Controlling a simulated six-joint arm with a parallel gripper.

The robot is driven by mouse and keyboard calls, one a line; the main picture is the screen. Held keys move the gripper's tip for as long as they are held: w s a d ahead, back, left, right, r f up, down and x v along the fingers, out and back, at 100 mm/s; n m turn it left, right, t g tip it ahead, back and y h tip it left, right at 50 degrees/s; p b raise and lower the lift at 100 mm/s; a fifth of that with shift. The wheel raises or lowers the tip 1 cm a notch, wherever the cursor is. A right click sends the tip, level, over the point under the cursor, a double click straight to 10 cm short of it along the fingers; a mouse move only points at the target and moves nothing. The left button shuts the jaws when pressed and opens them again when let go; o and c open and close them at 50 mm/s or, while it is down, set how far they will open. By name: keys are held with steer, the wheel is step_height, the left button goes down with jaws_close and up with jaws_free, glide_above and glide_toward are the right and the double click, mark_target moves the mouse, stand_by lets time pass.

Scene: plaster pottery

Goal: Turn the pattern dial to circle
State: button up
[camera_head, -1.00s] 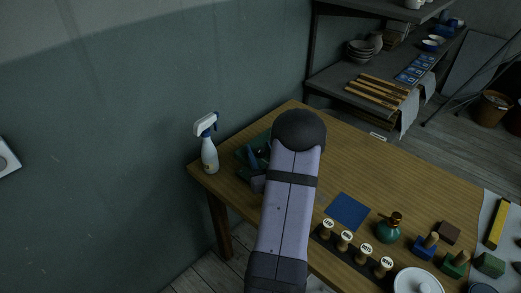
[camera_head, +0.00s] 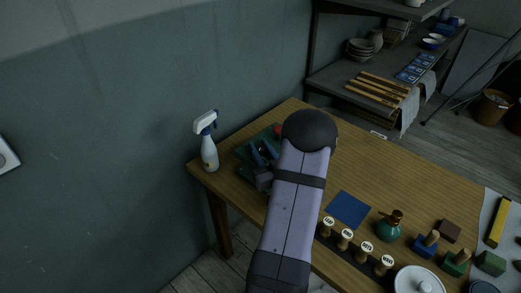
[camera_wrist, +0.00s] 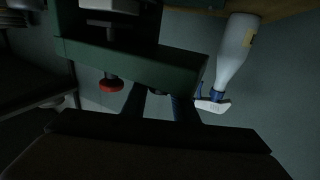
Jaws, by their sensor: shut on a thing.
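The green machine (camera_head: 243,153) stands at the back left corner of the table, partly hidden behind my arm. Its green front bar (camera_wrist: 125,62) crosses the wrist view, with a red knob (camera_wrist: 110,85) on its left part. The red knob also shows in the head view (camera_head: 278,131). My gripper (camera_head: 260,152), with blue fingers, is at the machine's front. In the wrist view my gripper (camera_wrist: 157,97) is shut on a small dark piece at the bar, which I take to be the pattern dial. The dial's face and markings are hidden, so its setting cannot be read.
A white spray bottle (camera_head: 209,155) with a blue trigger stands close left of the machine. The middle of the table is clear.

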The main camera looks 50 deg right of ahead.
mark_target(264, 151)
steer(key=n+t+y, duration=0.1)
steer(key=n+y, duration=0.1)
steer(key=y, duration=0.2)
steer(key=shift+d+n+b, duration=0.15)
steer(key=shift+n+b, duration=0.25)
steer(key=shift+n+t+y, duration=0.3)
steer(key=shift+n+y, duration=1.2)
steer(key=shift+y, duration=1.1)
steer(key=o, duration=1)
steer(key=shift+s, duration=0.1)
steer(key=shift+s+d+b, duration=0.15)
steer(key=shift+s+b, duration=0.6)
steer(key=shift+s, duration=2.8)
